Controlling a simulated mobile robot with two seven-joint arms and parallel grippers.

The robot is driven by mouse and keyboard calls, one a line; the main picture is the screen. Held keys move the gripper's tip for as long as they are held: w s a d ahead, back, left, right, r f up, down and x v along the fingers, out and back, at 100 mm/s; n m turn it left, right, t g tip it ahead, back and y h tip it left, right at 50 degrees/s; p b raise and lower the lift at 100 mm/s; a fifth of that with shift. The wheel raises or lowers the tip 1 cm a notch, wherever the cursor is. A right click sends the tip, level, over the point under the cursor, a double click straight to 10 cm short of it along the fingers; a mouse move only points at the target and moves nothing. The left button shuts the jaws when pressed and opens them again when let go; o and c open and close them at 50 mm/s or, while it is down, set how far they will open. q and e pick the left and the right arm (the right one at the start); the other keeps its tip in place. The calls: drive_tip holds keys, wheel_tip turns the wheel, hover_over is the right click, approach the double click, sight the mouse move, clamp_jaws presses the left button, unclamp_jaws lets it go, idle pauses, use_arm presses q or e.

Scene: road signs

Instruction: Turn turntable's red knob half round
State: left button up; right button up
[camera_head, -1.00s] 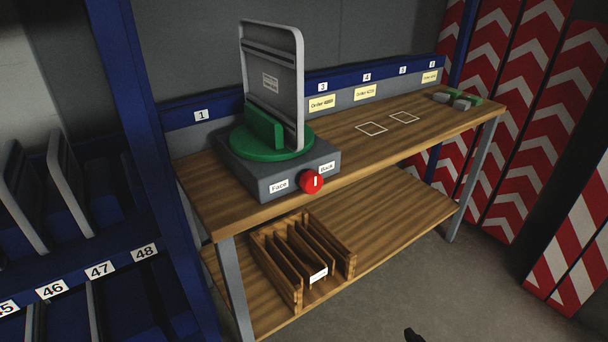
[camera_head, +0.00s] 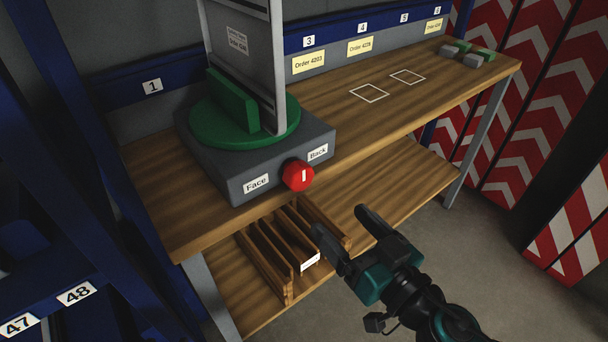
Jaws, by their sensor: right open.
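The red knob (camera_head: 298,175) sits on the front of the turntable's grey base (camera_head: 235,190), between the labels "Face" and "Back". Its white mark stands about upright. The green round plate (camera_head: 245,122) on top bears a grey sign panel (camera_head: 240,45), upright in a green holder and seen from its plain side with a small label; its top is out of view. My right gripper (camera_head: 341,228) is open and empty, below and to the right of the knob, apart from it, in front of the table edge. My left gripper is not in view.
The turntable stands on a wooden table (camera_head: 400,105). A slotted wooden rack (camera_head: 262,262) is on the lower shelf, near my right gripper. Grey and green blocks (camera_head: 467,52) lie at the far right end. A blue numbered rack (camera_head: 60,290) stands at left.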

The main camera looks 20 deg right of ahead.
sight(303, 180)
drive_tip(key=p+x, duration=0.4)
drive_tip(key=x, duration=0.6)
drive_tip(key=shift+w+r+p, duration=0.1)
drive_tip(key=shift+w+p, duration=0.25)
drive_tip(key=shift+w+a, duration=0.15)
drive_tip(key=shift+w, duration=0.25)
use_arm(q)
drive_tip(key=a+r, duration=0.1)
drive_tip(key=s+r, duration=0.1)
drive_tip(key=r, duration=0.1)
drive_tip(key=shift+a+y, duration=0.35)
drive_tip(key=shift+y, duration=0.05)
use_arm(e)
drive_tip(key=shift+c, duration=0.4)
drive_tip(key=c, duration=1)
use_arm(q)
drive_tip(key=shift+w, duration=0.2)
use_arm(e)
drive_tip(key=shift+o, duration=0.2)
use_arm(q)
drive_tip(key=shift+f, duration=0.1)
